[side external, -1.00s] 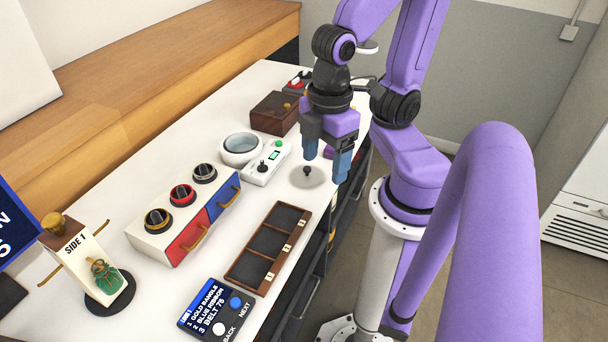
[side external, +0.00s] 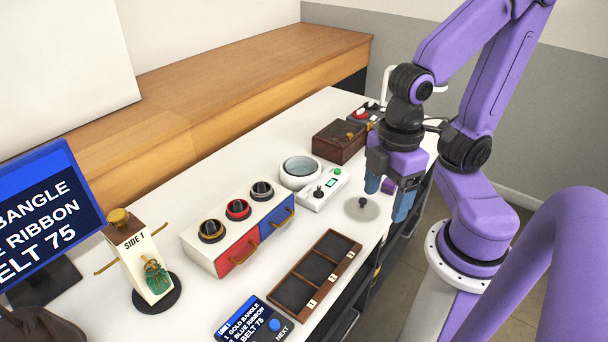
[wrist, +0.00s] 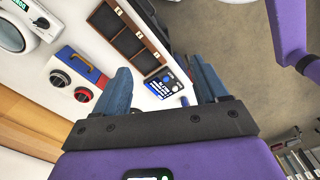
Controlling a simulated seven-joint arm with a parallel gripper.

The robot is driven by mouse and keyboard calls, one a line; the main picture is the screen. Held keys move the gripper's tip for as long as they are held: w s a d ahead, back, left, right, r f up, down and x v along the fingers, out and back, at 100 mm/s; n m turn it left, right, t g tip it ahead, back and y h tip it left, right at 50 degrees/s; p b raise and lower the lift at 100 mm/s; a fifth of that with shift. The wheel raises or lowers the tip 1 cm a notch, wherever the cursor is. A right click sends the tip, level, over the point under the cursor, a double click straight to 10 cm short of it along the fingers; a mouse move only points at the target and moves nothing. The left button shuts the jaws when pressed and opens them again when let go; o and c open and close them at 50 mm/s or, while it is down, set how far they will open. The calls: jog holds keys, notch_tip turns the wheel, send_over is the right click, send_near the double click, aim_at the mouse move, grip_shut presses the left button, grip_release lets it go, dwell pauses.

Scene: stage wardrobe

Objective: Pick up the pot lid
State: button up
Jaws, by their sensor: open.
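The pot lid is a flat, pale grey disc (side external: 350,213) with a small black knob (side external: 362,202) standing up at its middle. It lies on the white table near the front edge, in the side view. My gripper (side external: 387,205) is open and points down, with its blue fingers just right of the knob and a little above the table. The nearer finger hangs by the table edge. No contact with the lid shows. In the wrist view the open fingers (wrist: 160,66) are empty, and I cannot make out the lid there.
A controller (side external: 323,190) and a round white bowl-like device (side external: 300,170) stand left of the lid. A brown box (side external: 339,143) is behind. A three-compartment tray (side external: 316,272) and a drawer unit with knobs (side external: 238,228) lie toward the front left.

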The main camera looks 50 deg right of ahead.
dwell(0.3)
jog(key=c, duration=0.3)
jog(key=shift+c, duration=0.2)
